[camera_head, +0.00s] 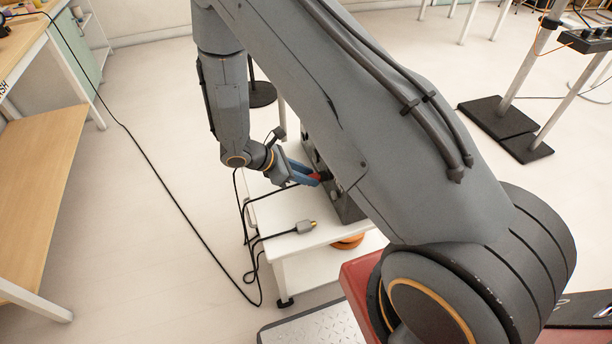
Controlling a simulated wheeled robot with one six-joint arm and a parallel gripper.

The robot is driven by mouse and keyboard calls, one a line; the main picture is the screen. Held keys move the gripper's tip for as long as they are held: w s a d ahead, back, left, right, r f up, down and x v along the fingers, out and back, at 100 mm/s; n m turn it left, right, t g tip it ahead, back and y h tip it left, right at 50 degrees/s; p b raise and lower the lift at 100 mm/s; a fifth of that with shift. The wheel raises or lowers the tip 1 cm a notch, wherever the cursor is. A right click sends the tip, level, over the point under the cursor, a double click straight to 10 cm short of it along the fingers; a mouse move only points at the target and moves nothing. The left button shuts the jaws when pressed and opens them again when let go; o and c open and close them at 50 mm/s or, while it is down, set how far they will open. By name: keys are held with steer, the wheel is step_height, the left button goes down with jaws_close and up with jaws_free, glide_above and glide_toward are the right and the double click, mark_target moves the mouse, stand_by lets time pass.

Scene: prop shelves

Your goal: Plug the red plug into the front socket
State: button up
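My gripper (310,176) reaches over the white cart (276,216) from the left, with its blue fingers pointing right. The fingers are closed around the red plug (315,177), and only a small red part shows. The plug's tip end is close to the face of a dark grey socket box (345,207) on the cart. I cannot tell whether the plug touches the box or sits in a socket. My arm covers much of the box, and its sockets are mostly hidden.
A grey plug with a brass tip (306,227) lies on the cart's front part, with a black cable (262,240) looping off the left edge. An orange round thing (348,242) is below the cart top.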

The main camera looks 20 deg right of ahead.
steer(key=o, duration=0.3)
steer(key=shift+b+v, duration=0.55)
steer(key=shift+v, duration=3.3)
steer(key=s+d+r+m+y, duration=0.1)
steer(key=s+r+m+y, duration=0.2)
steer(key=s+r+m, duration=0.2)
steer(key=s+d+r+m+y, duration=0.1)
steer(key=s+r+m+y, duration=0.2)
steer(key=s+r+m, duration=0.3)
steer(key=s+d+r+m+y, duration=0.1)
steer(key=s+r+m+y, duration=0.2)
steer(key=s+r+m, duration=0.3)
steer(key=shift+s+d+r+m, duration=0.1)
steer(key=shift+s+r+m, duration=0.05)
steer(key=shift+r+m, duration=0.45)
